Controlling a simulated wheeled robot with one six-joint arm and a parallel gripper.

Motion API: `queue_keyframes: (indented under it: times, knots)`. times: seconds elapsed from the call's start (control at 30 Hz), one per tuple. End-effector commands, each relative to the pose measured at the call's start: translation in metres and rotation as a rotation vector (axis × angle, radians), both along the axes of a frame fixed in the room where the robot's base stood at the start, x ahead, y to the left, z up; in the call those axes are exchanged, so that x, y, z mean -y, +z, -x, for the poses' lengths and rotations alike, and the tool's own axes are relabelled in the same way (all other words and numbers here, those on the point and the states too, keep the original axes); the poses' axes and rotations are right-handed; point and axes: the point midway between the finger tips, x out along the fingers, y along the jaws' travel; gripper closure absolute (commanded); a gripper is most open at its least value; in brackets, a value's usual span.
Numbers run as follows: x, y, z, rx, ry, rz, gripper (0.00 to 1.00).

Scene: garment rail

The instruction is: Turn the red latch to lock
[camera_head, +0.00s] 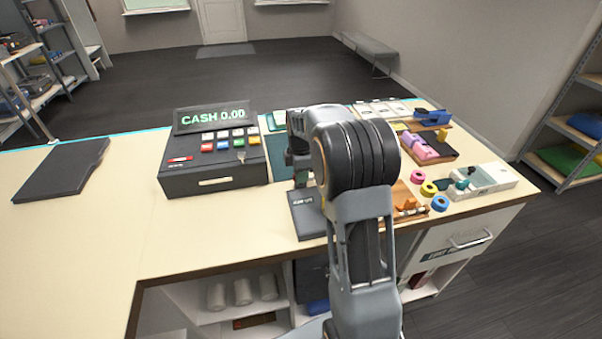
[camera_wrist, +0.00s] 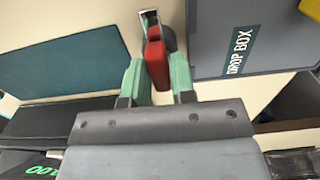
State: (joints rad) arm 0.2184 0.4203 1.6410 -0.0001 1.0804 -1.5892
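In the wrist view, the red latch (camera_wrist: 157,58) is an elongated red handle. It joins a small metal plate and a dark round part at its upper end. My gripper (camera_wrist: 158,75) has its two pale green fingers on either side of the latch, one left and one right. In the head view, my arm hides the latch and most of my gripper.
The grey drop box (camera_wrist: 270,40) lies right of the latch; it also shows in the head view (camera_head: 306,222). A cash register (camera_head: 213,178) stands to the left. Coloured rings (camera_head: 429,188) and trays crowd the counter's right. The counter's left front (camera_head: 110,225) is clear.

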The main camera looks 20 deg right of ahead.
Motion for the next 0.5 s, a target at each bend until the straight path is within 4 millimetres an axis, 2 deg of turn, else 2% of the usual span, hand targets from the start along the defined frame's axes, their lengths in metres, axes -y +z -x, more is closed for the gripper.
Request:
queue_keyframes:
  times: [0.03,0.23,0.5]
  knots:
    - [0.0,0.0001,0.0,0.0,0.0,0.0,0.81]
    - [0.0001,0.0001,0.0,0.0,0.0,0.0,1.0]
    - [0.0001,0.0003,0.0001,0.0,-0.023,0.0,1.0]
